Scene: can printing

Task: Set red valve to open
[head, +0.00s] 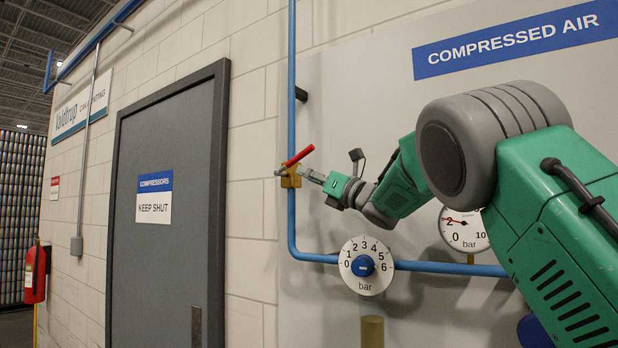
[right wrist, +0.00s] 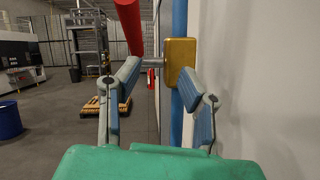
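The red valve handle (head: 298,157) sits on a brass valve body (head: 290,178) on the vertical blue pipe (head: 291,100). In the head view the handle slants across the pipe, its right end higher. My right gripper (head: 308,174) is just right of the valve, below the handle's raised end. In the right wrist view, the open fingers of the gripper (right wrist: 159,70) are spread, with the valve's grey stem visible between them. The red handle (right wrist: 128,22) is above the left finger, and the brass body (right wrist: 180,58) is beyond the right finger. Contact cannot be told. My left gripper is out of view.
A pressure regulator dial with a blue knob (head: 363,266) and a round gauge (head: 464,228) are on the panel below my right arm. A grey door (head: 168,215) is to the left. A red extinguisher (head: 36,272) hangs farther left. The wall is close on the right in the wrist view.

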